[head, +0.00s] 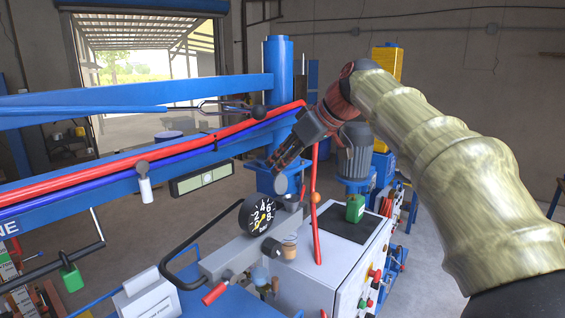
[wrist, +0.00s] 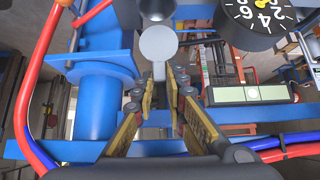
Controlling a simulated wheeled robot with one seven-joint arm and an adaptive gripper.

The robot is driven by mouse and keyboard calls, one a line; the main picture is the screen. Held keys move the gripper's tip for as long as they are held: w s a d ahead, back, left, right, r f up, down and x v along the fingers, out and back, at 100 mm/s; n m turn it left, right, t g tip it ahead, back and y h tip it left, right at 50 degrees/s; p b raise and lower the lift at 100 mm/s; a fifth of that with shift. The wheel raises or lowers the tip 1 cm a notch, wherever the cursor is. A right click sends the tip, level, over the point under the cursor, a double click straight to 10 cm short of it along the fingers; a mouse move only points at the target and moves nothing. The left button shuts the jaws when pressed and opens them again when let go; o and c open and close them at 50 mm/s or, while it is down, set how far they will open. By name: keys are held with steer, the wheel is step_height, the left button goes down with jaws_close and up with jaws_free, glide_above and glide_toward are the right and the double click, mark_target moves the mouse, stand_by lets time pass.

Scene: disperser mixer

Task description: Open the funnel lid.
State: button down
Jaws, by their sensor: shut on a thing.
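The funnel lid (wrist: 158,43) is a small pale grey disc with a narrow tab in the wrist view. The tab runs between the fingertips of my gripper (wrist: 160,82), which is shut on it. In the head view the lid (head: 281,184) shows as a grey disc just below my gripper (head: 279,163), which reaches down from the upper right. A dark rounded piece, apparently the funnel (wrist: 157,8), shows beyond the lid at the top edge of the wrist view. Whether lid and funnel touch is not clear.
A black pressure gauge (head: 257,215) is close beside the lid. A red hose (head: 316,200) hangs just right of my gripper. A blue beam with red and blue hoses (head: 150,153) crosses at left. A white control cabinet (head: 335,268) stands below.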

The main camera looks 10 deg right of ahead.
steer(key=c, duration=2.2)
jaws_free()
steer(key=shift+w+a+f, duration=0.1)
steer(key=shift+f, duration=0.25)
steer(key=shift+c, duration=0.2)
steer(key=shift+o, duration=1.3)
steer(key=shift+w+a+f, duration=0.1)
steer(key=shift+a, duration=0.1)
steer(key=shift+o, duration=0.9)
steer(key=shift+d, duration=0.1)
steer(key=shift+r, duration=0.2)
steer(key=v, duration=1.2)
steer(key=shift+c, duration=0.2)
